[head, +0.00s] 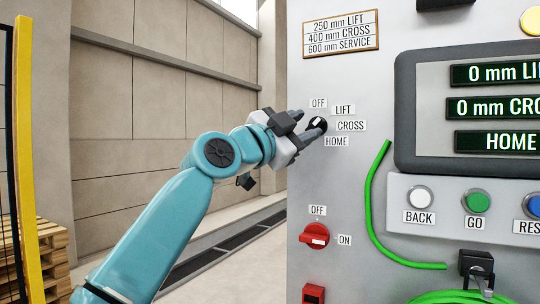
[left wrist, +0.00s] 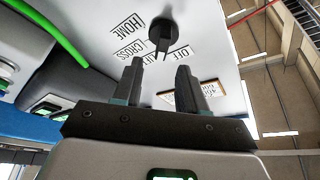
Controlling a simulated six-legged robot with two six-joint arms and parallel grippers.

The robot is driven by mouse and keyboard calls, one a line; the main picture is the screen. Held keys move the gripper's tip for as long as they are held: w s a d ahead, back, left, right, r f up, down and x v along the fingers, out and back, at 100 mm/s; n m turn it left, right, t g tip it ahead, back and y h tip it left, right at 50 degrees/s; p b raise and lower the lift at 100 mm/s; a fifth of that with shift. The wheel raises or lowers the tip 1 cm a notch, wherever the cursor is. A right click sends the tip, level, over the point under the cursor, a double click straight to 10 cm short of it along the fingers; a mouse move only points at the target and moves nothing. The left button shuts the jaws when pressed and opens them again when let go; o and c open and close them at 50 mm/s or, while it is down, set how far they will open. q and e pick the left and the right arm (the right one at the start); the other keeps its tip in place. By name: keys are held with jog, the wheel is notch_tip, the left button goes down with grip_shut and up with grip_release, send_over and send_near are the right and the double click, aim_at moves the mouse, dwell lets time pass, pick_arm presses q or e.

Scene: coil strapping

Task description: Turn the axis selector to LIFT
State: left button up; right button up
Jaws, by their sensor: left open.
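The axis selector (head: 319,123) is a black round knob with a white mark on the grey panel, ringed by the labels OFF, LIFT, CROSS and HOME. Which label its mark points at is hard to tell. My left gripper (head: 307,123) is open at the knob, its fingers partly hiding it. In the left wrist view the selector (left wrist: 163,35) lies just beyond the two spread fingertips (left wrist: 160,66), with nothing between them; the LIFT label is partly hidden there. Whether a finger touches the knob is unclear. My right gripper is out of view.
Below is a red OFF/ON switch (head: 315,236). A green cable (head: 371,200) hangs to the right. Further right are a display (head: 496,106) reading 0 mm twice and HOME, and BACK (head: 420,196) and GO (head: 475,200) buttons. A yellow post (head: 24,150) stands far left.

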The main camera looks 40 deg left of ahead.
pick_arm(q)
jog(key=b+v, duration=0.4)
jog(key=v, duration=0.8)
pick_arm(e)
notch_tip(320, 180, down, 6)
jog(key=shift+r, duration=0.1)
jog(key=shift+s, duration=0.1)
